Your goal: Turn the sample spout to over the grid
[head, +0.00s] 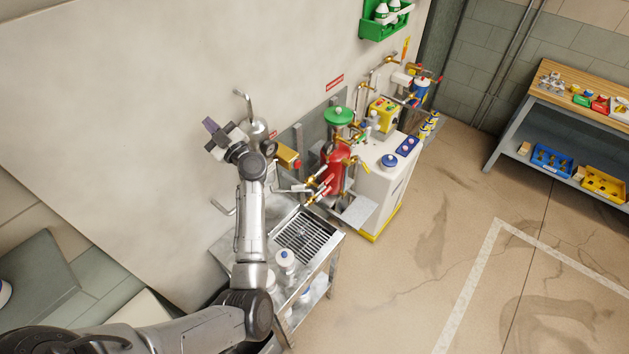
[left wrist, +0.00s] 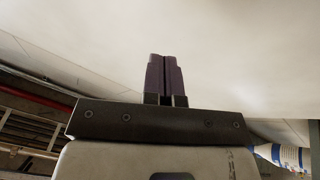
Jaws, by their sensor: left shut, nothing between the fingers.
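The grid (head: 308,236) is a dark slatted grate set in the top of a steel bench below the wall. A thin horizontal metal pipe (head: 292,189) shows behind the grid, partly hidden by my arm. A bent grey pipe (head: 223,208) stands at the bench's back left. I cannot tell for sure which of these is the sample spout. My left gripper (head: 209,125), with purple fingers, is up in front of the pale wall, above and left of the grid, clear of both pipes. Its fingers also show closed together and empty in the left wrist view (left wrist: 165,75).
A metal cylinder (head: 259,134) with a curved top pipe stands close behind my gripper. A red vessel (head: 333,170) and a white cabinet (head: 385,175) stand right of the bench. A white bottle (head: 286,260) stands at the grid's front edge.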

